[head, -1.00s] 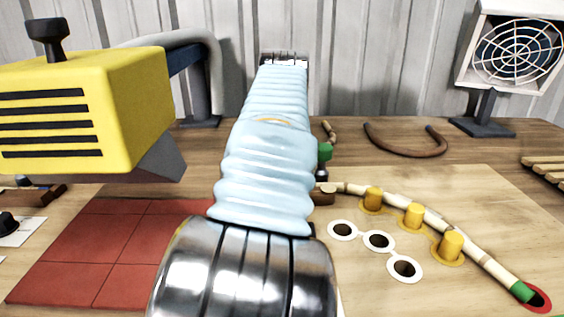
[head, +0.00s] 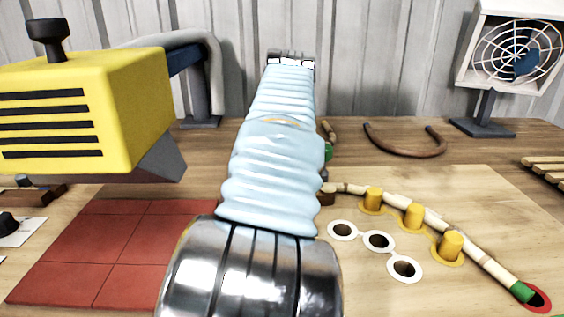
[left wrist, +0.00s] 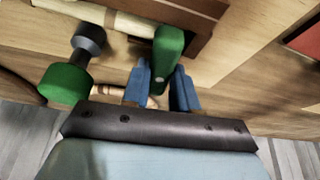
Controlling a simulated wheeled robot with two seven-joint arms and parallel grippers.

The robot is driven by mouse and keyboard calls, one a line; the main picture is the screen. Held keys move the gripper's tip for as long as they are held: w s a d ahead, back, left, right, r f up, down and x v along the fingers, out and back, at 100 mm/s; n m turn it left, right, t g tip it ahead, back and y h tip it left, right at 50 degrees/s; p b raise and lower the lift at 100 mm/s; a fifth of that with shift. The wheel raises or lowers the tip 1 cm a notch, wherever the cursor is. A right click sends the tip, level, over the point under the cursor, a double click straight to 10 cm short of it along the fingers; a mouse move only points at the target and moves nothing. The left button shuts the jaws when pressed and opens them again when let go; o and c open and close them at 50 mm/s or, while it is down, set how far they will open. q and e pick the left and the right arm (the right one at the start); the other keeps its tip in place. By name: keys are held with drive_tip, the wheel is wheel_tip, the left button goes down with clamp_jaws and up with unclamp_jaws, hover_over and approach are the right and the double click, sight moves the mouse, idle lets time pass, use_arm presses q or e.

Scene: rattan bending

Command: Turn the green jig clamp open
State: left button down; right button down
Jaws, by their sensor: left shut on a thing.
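The jig clamp's green lever (left wrist: 168,52) lies between the two blue fingers of my left gripper (left wrist: 160,78) in the left wrist view, and the fingers are shut on it. A green knob (left wrist: 65,83) on a dark grey shaft is left of the fingers. In the head view a bit of green (head: 328,151) shows beside my left arm, which hides the rest of the clamp and my gripper. The pale rattan pole (head: 440,222) runs from beside the arm, curving along several yellow pegs (head: 413,217). My right gripper is not in view.
A white plate with three dark holes (head: 377,240) lies beside the pegs. A red ring (head: 537,298) is at the pole's green end. A yellow machine (head: 90,110) stands left above red tiles (head: 100,245). A bent brown rod (head: 405,152) and a fan (head: 515,50) are at the back.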

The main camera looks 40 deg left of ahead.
use_arm(q)
drive_tip(key=shift+w+d+f+n+g+y, duration=0.1)
drive_tip(key=shift+n+g+y, duration=0.3)
drive_tip(key=shift+n, duration=1.15)
drive_tip(key=shift+d+f+n+g+y, duration=0.1)
drive_tip(key=shift+n+g, duration=0.6)
drive_tip(key=shift+n, duration=0.85)
drive_tip(key=c, duration=0.9)
unclamp_jaws()
drive_tip(key=shift+a+r, duration=0.1)
drive_tip(key=v, duration=0.7)
drive_tip(key=shift+r, duration=0.2)
drive_tip(key=shift+c, duration=0.3)
